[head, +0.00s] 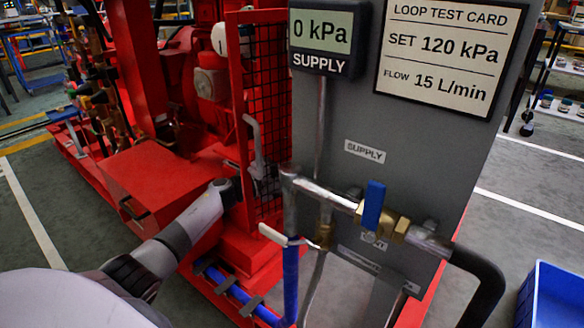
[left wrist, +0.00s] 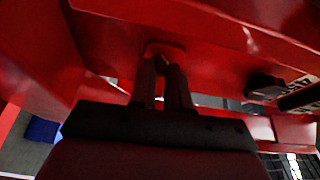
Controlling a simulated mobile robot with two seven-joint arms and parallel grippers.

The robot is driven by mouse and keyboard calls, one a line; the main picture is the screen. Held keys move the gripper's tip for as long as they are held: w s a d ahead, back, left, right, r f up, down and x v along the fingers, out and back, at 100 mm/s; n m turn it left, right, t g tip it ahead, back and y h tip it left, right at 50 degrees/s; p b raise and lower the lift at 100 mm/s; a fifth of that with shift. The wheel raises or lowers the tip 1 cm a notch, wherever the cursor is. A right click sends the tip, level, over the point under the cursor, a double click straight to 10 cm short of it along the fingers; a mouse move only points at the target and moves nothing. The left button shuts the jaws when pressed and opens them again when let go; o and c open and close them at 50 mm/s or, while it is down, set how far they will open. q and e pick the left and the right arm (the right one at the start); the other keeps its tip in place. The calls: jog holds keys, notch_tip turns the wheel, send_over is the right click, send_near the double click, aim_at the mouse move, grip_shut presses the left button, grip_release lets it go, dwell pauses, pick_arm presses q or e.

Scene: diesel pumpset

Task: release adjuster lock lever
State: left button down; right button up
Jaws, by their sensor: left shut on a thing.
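My left gripper (head: 236,188) reaches in from the left, beside the lower part of the black mesh guard (head: 265,105) on the red pumpset. Its fingertips are mostly hidden in the head view. In the left wrist view the two fingers (left wrist: 163,75) are close together, shut on a small red part (left wrist: 164,48) under a red surface. I cannot tell for sure that this part is the adjuster lock lever. A grey curved handle (head: 254,135) stands in front of the mesh, just right of and above the gripper. My right gripper is not in view.
A red box (head: 150,185) lies behind my left arm. A blue bin (head: 555,295) sits lower right.

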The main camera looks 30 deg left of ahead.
pick_arm(q)
jog(key=shift+d+f+n+t, duration=0.3)
jog(key=shift+d+f+n, duration=0.2)
jog(key=shift+n, duration=0.4)
jog(key=n, duration=0.1)
jog(key=d+n+t, duration=0.1)
jog(key=shift+s+f+n+b, duration=0.1)
jog(key=shift+f+n+b, duration=0.2)
jog(key=shift+f+n, duration=0.1)
jog(key=shift+d+f+n+t+y, duration=0.15)
jog(key=shift+d+n+t, duration=0.35)
jog(key=shift+n, duration=0.6)
jog(key=shift+d+f+n+t+y, duration=0.1)
jog(key=shift+d+n+t+y, duration=0.25)
jog(key=shift+n, duration=0.75)
jog(key=shift+d+r, duration=0.1)
jog(key=shift+d, duration=0.1)
jog(key=c, duration=1.1)
grip_release()
jog(key=shift+a, duration=0.1)
